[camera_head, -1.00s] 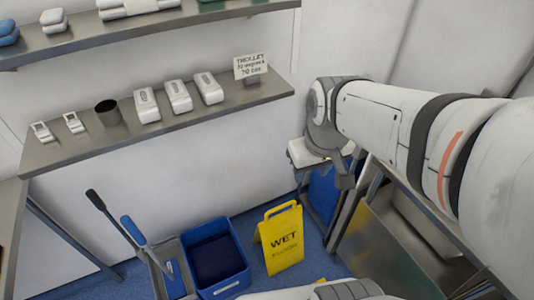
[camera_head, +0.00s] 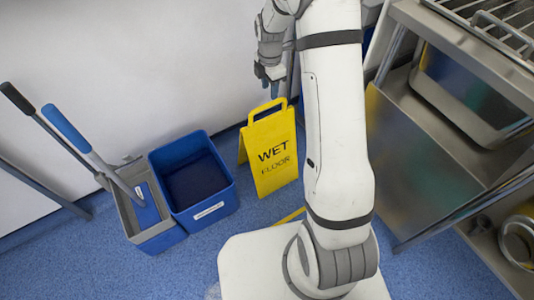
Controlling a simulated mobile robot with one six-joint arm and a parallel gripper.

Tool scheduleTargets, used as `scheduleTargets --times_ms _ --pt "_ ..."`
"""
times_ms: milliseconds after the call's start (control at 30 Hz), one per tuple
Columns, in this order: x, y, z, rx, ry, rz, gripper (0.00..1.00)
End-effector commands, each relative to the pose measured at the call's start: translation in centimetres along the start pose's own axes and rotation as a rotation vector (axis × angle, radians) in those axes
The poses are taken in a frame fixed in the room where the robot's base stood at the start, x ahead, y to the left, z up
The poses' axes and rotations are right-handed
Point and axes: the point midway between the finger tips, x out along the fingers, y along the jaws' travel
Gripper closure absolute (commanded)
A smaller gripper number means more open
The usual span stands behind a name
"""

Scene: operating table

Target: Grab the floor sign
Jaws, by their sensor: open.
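The yellow floor sign (camera_head: 269,163) stands upright on the blue floor, with "WET FLOOR" in dark letters on its front and a handle opening at its top. My gripper (camera_head: 268,78) is above the top handle of the sign, close to it in the picture and apart from it. Its jaws are small in this view and partly dark, and they hold nothing. My white arm covers the area just right of the sign.
A blue bucket (camera_head: 196,186) stands left of the sign, beside a grey and blue mop bucket (camera_head: 150,222) with leaning handles. A metal trolley (camera_head: 440,140) stands at the right. A white wall is close behind. Blue floor is clear in front of the buckets.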

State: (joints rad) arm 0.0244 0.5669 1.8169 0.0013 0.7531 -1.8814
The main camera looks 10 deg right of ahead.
Motion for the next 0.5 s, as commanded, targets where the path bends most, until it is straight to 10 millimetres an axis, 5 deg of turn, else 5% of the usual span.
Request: scheduleTargets --times_ms 500 --pt "6.1 0.1 -0.2 -0.038 0.002 -0.006 0.59"
